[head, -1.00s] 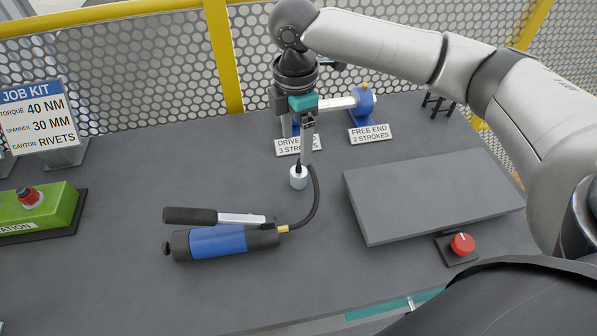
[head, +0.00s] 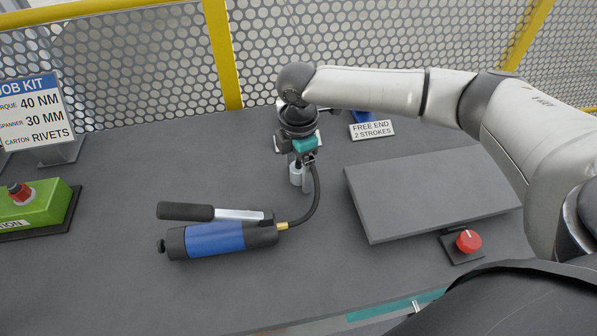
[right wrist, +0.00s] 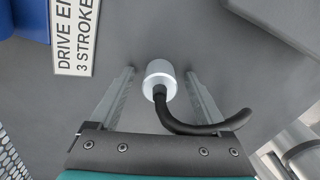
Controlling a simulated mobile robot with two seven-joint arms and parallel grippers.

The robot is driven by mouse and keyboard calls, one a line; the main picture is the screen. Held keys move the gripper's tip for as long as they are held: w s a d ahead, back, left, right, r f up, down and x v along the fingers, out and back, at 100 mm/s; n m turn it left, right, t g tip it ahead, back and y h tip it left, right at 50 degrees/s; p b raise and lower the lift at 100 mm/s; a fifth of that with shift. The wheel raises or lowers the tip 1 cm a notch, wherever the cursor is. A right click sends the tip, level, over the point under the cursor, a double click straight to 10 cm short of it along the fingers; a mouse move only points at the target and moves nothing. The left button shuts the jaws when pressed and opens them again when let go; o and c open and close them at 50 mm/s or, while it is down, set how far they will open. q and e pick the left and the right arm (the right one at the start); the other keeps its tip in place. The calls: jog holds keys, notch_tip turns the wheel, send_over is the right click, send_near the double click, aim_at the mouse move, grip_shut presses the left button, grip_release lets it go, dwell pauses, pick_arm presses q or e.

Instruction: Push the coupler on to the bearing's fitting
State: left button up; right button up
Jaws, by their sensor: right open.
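The coupler (head: 295,174) is a small silver cylinder on the end of the black hose (head: 318,195) of the blue and black grease pump (head: 218,240). It stands on the bench and also shows in the right wrist view (right wrist: 158,73). My right gripper (head: 304,180) is open and points down, with one finger on each side of the coupler (right wrist: 160,76). It is not closed on it. A blue bearing part (head: 362,116) shows behind the free-end sign. Another blue part (right wrist: 30,18) shows beside the drive-end sign. The fitting is not visible. My left gripper is not in view.
The free-end sign (head: 372,129) reads 2 strokes; the drive-end sign (right wrist: 76,35) reads 3 strokes. A grey slab (head: 430,195) and a red knob (head: 468,241) are at the right. A green box (head: 35,210) and job-kit sign (head: 38,112) are at the left. Mesh fencing stands behind.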

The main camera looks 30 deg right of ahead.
grip_shut()
dwell(0.6)
